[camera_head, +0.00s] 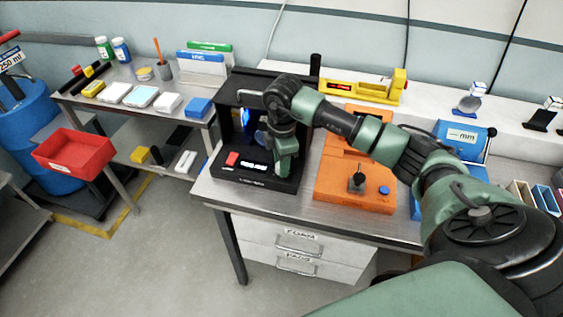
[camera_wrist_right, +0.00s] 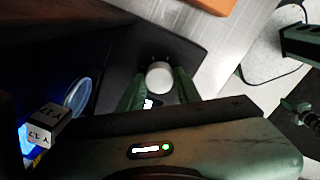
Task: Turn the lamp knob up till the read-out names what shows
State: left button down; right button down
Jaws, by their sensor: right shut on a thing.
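The black lamp unit (camera_head: 257,184) stands at the left end of the metal bench. Its front carries a red button (camera_head: 232,159) and a lit white read-out (camera_head: 253,165), too small to read. My right gripper (camera_head: 282,172) reaches down onto the front right of the unit. In the wrist view the pale round knob (camera_wrist_right: 159,76) sits between the green fingers of my right gripper (camera_wrist_right: 160,88), which is shut on it. The read-out (camera_wrist_right: 148,103) is partly hidden there. Blue light (camera_head: 246,117) glows inside the unit. A white block with dark marks (camera_wrist_right: 42,126) shows by the glow. My left gripper is not in view.
An orange unit (camera_head: 335,183) with a black knob stands right of the lamp unit. A yellow instrument (camera_head: 370,89) lies on the back ledge. A red bin (camera_head: 75,152) and a side table with boxes are at the left. Bare bench lies along the front edge.

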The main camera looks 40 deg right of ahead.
jog(key=shift+w+r, duration=0.1)
jog(key=c, duration=1)
grip_release()
